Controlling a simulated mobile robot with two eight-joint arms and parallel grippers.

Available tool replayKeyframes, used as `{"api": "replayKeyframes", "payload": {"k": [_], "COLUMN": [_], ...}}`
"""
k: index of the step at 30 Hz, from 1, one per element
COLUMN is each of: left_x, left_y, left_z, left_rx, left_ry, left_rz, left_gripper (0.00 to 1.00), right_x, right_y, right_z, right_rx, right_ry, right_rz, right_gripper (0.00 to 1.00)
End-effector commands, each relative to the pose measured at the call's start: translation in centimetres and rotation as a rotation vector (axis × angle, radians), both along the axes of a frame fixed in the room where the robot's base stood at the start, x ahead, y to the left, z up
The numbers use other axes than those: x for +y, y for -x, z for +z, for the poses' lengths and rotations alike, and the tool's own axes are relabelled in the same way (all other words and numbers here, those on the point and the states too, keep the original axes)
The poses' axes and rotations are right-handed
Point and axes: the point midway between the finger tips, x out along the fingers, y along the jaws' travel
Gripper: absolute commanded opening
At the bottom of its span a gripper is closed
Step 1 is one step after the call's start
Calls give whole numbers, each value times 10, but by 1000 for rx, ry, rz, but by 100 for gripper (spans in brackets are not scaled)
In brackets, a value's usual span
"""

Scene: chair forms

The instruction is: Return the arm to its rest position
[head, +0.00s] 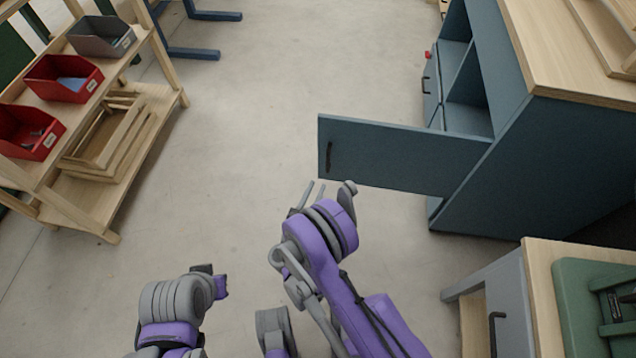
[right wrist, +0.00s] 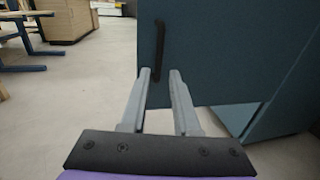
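My right arm (head: 325,235) is purple and grey and reaches forward in the head view. Its gripper (head: 314,187) is open and empty, just in front of an open blue cabinet door (head: 400,152).
The blue cabinet (head: 545,160) stands at the right with open shelves. A wooden rack (head: 120,150) with red bins (head: 62,78) is at the left. The middle floor is clear.

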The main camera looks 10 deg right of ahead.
Motion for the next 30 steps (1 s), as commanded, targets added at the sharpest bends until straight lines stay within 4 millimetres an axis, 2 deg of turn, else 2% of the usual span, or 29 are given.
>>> {"api": "replayKeyframes", "payload": {"k": [14, 17, 20, 23, 27, 30], "left_x": [0, 0, 0, 0, 0, 0], "left_y": [0, 0, 0, 0, 0, 0], "left_z": [0, 0, 0, 0, 0, 0], "left_rx": [0, 0, 0, 0, 0, 0], "left_ry": [0, 0, 0, 0, 0, 0], "left_rz": [0, 0, 0, 0, 0, 0], "left_gripper": [0, 0, 0, 0, 0, 0], "right_x": [0, 1, 5, 11, 20, 25], "right_y": [0, -5, -20, -41, -61, -64], "right_z": [0, 8, 33, 75, 136, 168], "right_rx": [0, 6, 30, 74, 156, 217], "right_ry": [0, 24, 115, 292, 617, 862], "right_rz": [0, 15, 73, 172, 336, 448], "right_gripper": [30, 30, 30, 30, 30, 30]}}
